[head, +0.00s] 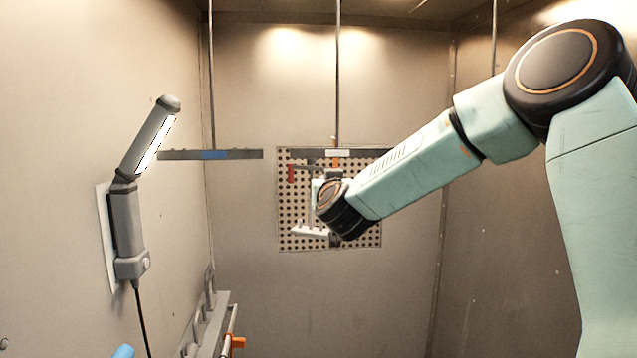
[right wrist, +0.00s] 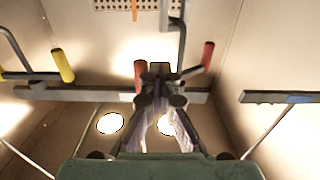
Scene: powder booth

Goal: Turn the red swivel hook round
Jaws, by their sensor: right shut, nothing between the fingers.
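A red-sleeved hook arm (head: 291,174) shows at the left of the crossbar in the head view. In the right wrist view, a red sleeve (right wrist: 207,54) sits on a bent grey arm right of my fingers, and a second red sleeve (right wrist: 140,74) is just left of the fingertips, partly hidden. I cannot tell whether the fingers touch it. My right gripper (right wrist: 160,72) is shut and empty, close to the bar. In the head view my right wrist covers much of this area. My left gripper is not in view.
A dark crossbar (right wrist: 100,92) hangs across the wrist view, with a yellow-sleeved hook (right wrist: 62,66) at left. A second hanging bar (head: 182,155) with a blue label is apart at left. A perforated panel (head: 287,240) stands behind. A lamp (head: 128,225) is on the left wall.

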